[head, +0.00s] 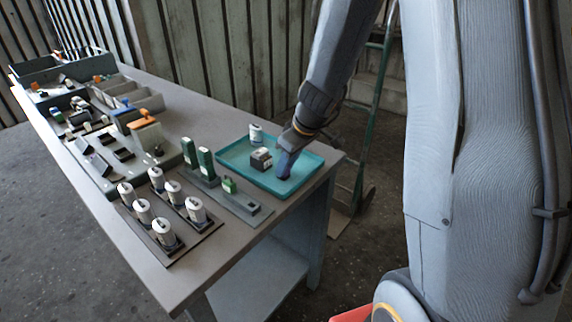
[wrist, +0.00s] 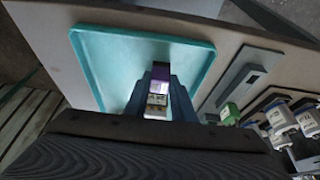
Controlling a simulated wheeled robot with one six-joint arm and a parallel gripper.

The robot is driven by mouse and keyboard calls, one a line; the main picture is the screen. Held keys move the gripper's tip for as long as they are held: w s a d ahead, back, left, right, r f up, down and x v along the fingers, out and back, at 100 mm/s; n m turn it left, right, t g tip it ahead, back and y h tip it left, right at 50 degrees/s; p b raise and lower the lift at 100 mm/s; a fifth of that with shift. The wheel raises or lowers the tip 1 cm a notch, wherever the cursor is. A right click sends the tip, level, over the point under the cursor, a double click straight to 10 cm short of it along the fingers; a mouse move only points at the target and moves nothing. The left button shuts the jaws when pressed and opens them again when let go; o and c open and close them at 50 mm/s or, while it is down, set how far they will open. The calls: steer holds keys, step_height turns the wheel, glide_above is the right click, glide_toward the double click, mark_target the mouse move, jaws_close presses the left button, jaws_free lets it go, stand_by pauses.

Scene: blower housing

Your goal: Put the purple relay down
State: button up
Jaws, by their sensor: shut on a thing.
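The purple relay (wrist: 160,72) shows in the wrist view as a small block with a purple end and pale faces. It sits between the two blue fingers of my gripper (wrist: 159,90), which is shut on it. In the head view my gripper (head: 286,168) points down over the right part of the teal tray (head: 230,157), and its fingers hide the purple relay. The tray also shows in the wrist view (wrist: 100,60), behind the relay. I cannot tell whether the relay touches the tray floor.
In the tray are a white cylinder (head: 256,133) and a dark block with a pale top (head: 261,160), left of my gripper. Green blocks (head: 205,162) stand left of the tray. White cylinders in dark racks (head: 163,233) stand at the front; bins (head: 85,75) fill the far end.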

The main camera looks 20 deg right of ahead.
steer(key=shift+f, duration=0.15)
steer(key=o, duration=0.8)
steer(key=shift+o, duration=0.2)
steer(key=shift+r, duration=0.2)
steer(key=shift+r, duration=0.2)
steer(key=b+v, duration=0.1)
steer(key=v, duration=1)
steer(key=s+a+f+m+g+h, duration=0.1)
steer(key=s+f+m, duration=0.2)
steer(key=s, duration=0.5)
steer(key=s+a+f+m+g+h, duration=0.1)
steer(key=s+f+m, duration=0.2)
steer(key=s+f, duration=0.2)
steer(key=s, duration=0.3)
steer(key=shift+s+a+f+m+g, duration=0.2)
steer(key=shift+a+m+g, duration=0.1)
steer(key=shift+m, duration=0.1)
